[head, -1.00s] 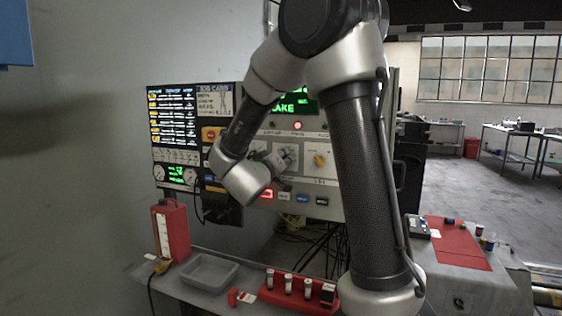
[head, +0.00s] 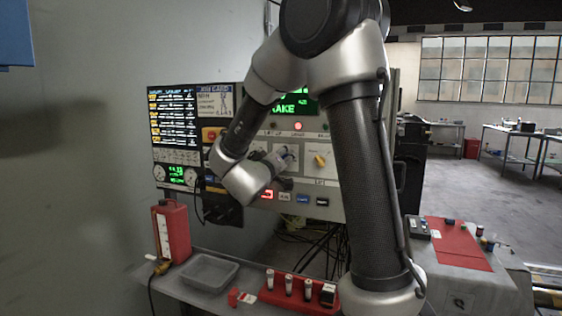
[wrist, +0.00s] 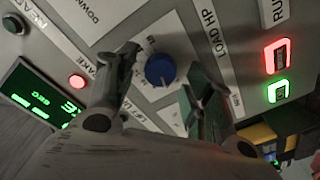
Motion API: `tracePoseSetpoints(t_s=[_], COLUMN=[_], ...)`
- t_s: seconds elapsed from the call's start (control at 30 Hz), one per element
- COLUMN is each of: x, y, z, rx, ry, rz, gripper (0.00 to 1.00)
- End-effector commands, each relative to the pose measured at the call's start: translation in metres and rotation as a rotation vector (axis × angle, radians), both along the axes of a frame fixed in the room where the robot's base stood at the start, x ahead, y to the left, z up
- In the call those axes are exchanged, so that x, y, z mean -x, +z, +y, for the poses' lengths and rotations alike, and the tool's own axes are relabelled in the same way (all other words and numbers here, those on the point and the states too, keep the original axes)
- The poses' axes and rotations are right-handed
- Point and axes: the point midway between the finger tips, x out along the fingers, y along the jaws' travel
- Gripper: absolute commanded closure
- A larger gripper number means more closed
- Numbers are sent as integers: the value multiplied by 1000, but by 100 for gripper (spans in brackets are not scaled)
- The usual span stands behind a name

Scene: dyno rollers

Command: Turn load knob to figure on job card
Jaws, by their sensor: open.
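The blue knob (wrist: 160,69) sits on a pale dial plate of the grey panel in the wrist view, with "LOAD HP" lettered beside it. My gripper (wrist: 162,74) is open, with one finger on each side of the knob; I cannot tell whether either touches it. The knob's pointer and scale figures are too small to read surely. In the head view my gripper (head: 274,164) is at the panel front, partly hidden by my wrist. The job card (head: 214,101) is at the panel's upper left; its figures are too blurred to read.
A yellow knob (head: 319,160) is right of my gripper. Lit red and green buttons (wrist: 277,72) lie to the right in the wrist view. Below the panel stand a red can (head: 171,232), a grey tray (head: 207,271) and a red rack (head: 300,292) on the bench.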

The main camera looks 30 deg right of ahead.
Motion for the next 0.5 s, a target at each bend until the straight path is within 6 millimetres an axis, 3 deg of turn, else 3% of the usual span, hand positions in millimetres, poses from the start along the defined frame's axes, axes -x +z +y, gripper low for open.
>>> tracePoseSetpoints(t_s=[0.27, 0.5], x=[9, 43], y=[0, 0], z=[12, 52], rx=[0, 0], ry=[3, 6], rz=[0, 0], gripper=[48, 48])
